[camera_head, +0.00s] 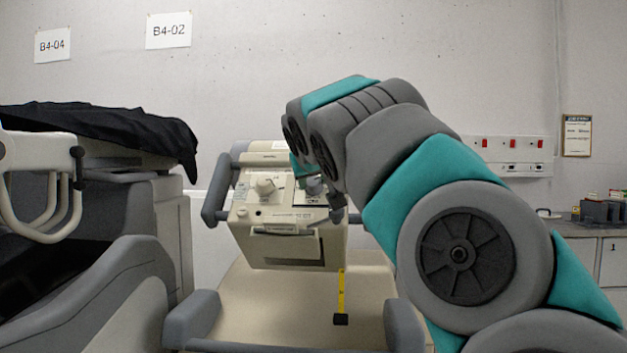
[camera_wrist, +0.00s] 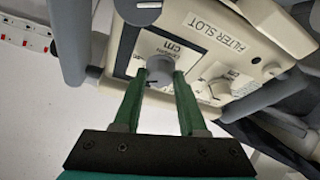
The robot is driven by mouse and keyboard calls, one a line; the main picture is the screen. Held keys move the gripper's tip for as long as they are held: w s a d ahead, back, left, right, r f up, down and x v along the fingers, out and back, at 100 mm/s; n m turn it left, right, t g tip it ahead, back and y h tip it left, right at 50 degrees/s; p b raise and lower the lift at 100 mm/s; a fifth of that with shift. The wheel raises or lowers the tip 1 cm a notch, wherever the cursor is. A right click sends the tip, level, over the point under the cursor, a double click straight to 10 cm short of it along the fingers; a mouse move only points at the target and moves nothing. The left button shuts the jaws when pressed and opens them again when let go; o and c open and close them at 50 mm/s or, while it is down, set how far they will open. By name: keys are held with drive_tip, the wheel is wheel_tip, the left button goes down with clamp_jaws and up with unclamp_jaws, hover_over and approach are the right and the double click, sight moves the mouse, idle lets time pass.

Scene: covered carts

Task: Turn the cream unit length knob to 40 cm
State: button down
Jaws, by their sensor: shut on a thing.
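The cream unit (camera_head: 262,225) stands in the middle of the head view, with knobs on its sloped top panel. In the wrist view, the grey length knob (camera_wrist: 160,66) sits on a dark-edged label reading "Length cm". My gripper (camera_wrist: 161,77) has its two green fingers on either side of this knob and is shut on it. A small dark mark shows on the knob's lower edge. The scale numbers cannot be read. In the head view, my gripper reaches the right part of the panel and mostly hides this knob.
A second, cream knob (camera_head: 265,187) is left of my gripper on the panel. A yellow tape (camera_head: 341,290) hangs below the unit. Grey handles (camera_head: 217,200) flank it. A cart under a black cover (camera_head: 100,125) stands left. Red-switched sockets (camera_head: 512,143) are on the wall.

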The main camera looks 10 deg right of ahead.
drive_tip(key=shift+f+m+b, duration=0.2)
drive_tip(key=shift+m+b, duration=0.1)
drive_tip(key=shift+b, duration=0.55)
drive_tip(key=m+h+b, duration=0.1)
drive_tip(key=m+b, duration=0.1)
drive_tip(key=shift+w+f+b, duration=0.1)
drive_tip(key=shift+f+b, duration=0.05)
drive_tip(key=shift+b, duration=0.2)
drive_tip(key=m+b, duration=0.1)
drive_tip(key=m+h, duration=0.1)
drive_tip(key=shift+a+r+m+b, duration=0.15)
drive_tip(key=shift+r+m+b, duration=0.05)
drive_tip(key=shift+m+b, duration=0.15)
drive_tip(key=shift+r+m+g+h, duration=0.1)
drive_tip(key=shift+m+g+h, duration=0.2)
drive_tip(key=shift+m, duration=0.35)
drive_tip(key=shift+m+h, duration=0.3)
drive_tip(key=shift+m, duration=0.6)
drive_tip(key=shift+r, duration=0.1)
drive_tip(key=shift+c, duration=2.3)
unclamp_jaws()
drive_tip(key=shift+a, duration=0.1)
